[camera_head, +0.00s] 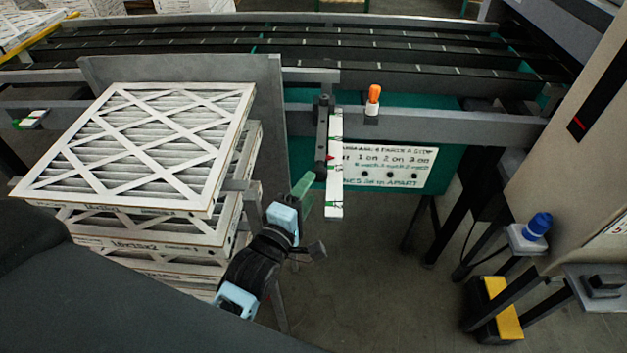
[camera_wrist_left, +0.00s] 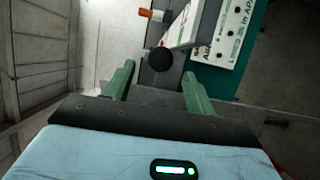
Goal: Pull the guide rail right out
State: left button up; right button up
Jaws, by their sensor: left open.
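The guide rail (camera_head: 322,135) looks like a dark bar standing out from the front of the conveyor frame, beside a white strip with green marks (camera_head: 336,175). A small red pointer shows between them. In the left wrist view, a round black knob (camera_wrist_left: 160,60) sits at the rail's near end, in front of the dark bar. My left gripper (camera_head: 305,195) has green fingers and is open just below and left of the strip's near end. In the left wrist view its fingers (camera_wrist_left: 158,85) stand on either side, with the knob beyond the gap. My right gripper is not seen.
A stack of white-framed filters (camera_head: 140,145) stands left of my left arm, near a grey upright plate (camera_head: 270,110). A printed sign (camera_head: 395,165) hangs right of the strip. An orange-topped post (camera_head: 373,98) stands on the frame. A blue knob (camera_head: 537,226) is at the right.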

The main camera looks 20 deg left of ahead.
pick_arm(q)
jog(key=shift+w+d, duration=0.2)
jog(key=shift+w, duration=1.75)
grip_shut()
